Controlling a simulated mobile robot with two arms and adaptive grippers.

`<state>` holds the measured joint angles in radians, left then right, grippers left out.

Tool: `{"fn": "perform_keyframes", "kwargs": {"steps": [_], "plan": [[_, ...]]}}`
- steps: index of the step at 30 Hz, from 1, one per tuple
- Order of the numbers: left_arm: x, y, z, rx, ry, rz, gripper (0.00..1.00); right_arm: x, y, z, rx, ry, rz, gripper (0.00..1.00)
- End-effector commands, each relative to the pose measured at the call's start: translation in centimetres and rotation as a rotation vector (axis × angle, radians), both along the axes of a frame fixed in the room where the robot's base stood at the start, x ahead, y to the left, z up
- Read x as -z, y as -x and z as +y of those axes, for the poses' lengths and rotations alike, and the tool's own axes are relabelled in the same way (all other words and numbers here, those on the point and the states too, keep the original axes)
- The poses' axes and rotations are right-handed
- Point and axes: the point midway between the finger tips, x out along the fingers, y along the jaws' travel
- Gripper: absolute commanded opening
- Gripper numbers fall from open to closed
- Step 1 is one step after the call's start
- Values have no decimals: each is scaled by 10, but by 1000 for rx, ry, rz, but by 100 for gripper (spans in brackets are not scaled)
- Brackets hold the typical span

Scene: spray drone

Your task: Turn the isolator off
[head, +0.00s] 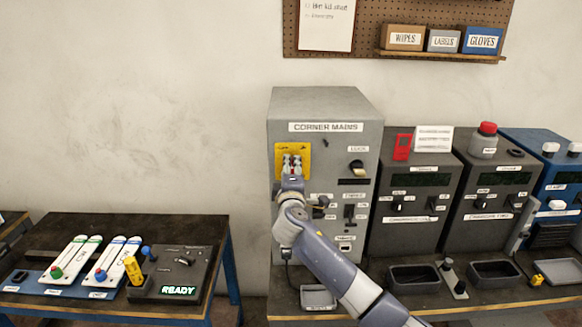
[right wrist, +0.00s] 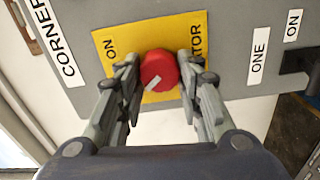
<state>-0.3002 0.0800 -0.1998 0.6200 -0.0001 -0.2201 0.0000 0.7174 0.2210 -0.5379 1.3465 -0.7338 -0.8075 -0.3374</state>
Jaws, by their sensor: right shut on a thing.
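The isolator is a red rotary knob (right wrist: 158,72) with a pale pointer mark, on a yellow plate (right wrist: 110,45) lettered "ON". The plate also shows in the head view (head: 281,150) on the upper left front of the grey "CORNER MAINS" cabinet (head: 325,108). My right gripper (right wrist: 158,80) is shut on the red knob, one finger on each side of it. In the head view my right gripper (head: 292,165) reaches up to the plate and hides the knob. The pale mark points down and left in the right wrist view. My left gripper is not in view.
A black selector switch (head: 356,167) sits right of the plate on the cabinet. Grey charging units (head: 415,180) and a blue unit (head: 560,180) stand to the right. A dark bench (head: 130,225) with control panels is at left. A small tray (head: 317,297) lies below the cabinet.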

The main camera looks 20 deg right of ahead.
Motion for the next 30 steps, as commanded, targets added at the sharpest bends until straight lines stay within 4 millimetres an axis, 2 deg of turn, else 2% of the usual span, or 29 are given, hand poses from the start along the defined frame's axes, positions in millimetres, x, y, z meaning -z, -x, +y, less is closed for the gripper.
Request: {"fn": "perform_keyframes", "kwargs": {"steps": [9, 24, 25, 27, 30], "plan": [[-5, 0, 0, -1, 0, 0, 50, 1, 0, 1, -1, 96, 29, 10], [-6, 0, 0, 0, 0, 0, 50, 2, 0, 1, -1, 111, 33, 10], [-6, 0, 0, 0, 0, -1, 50, 2, 0, 1, -1, 111, 33, 40], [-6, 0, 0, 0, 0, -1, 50, 2, 0, 1, -1, 110, 33, 54], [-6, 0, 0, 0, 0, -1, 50, 2, 0, 0, 0, 109, 32, 54]]}}
